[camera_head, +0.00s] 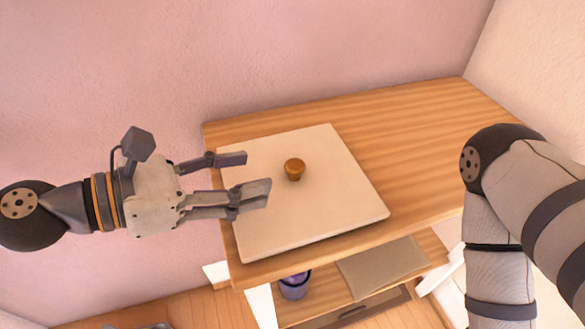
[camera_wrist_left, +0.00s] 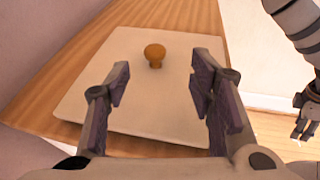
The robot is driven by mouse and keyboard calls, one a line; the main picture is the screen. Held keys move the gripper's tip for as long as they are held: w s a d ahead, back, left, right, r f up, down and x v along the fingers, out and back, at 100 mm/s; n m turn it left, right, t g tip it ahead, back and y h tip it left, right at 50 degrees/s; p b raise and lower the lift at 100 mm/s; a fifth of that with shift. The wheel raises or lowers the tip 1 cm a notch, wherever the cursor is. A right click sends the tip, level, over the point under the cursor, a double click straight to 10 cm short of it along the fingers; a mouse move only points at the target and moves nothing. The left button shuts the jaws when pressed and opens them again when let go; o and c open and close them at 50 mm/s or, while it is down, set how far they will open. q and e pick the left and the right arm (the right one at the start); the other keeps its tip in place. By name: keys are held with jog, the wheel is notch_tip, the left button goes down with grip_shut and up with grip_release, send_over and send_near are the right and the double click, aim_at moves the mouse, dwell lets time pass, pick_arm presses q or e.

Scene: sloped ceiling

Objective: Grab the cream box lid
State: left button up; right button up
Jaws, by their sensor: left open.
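The cream box lid (camera_head: 325,207) is a flat square panel with a round brown knob (camera_head: 294,169) near its middle. It lies at the left end of a wooden table. My left gripper (camera_head: 258,176) is open above the lid's left part, its fingers pointing at the knob and still apart from it. In the left wrist view the lid (camera_wrist_left: 100,92) and knob (camera_wrist_left: 155,54) show beyond the two open fingers (camera_wrist_left: 160,82), with the knob between them. Whether a box is under the lid cannot be seen. My right arm shows at the right of the head view, without its gripper there. In the left wrist view, my right gripper (camera_wrist_left: 298,132) is small at the right edge.
The wooden table (camera_head: 420,130) has clear room right of the lid. A pink wall (camera_head: 330,50) stands close behind it. A lower shelf holds a purple pot (camera_head: 294,289) and a flat beige mat (camera_head: 382,266).

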aim_at(291, 165)
pick_arm(q)
jog(key=x, duration=0.8)
jog(key=shift+w+a+f, duration=0.1)
jog(key=shift+w+f, duration=0.1)
jog(key=shift+w, duration=0.15)
grip_shut()
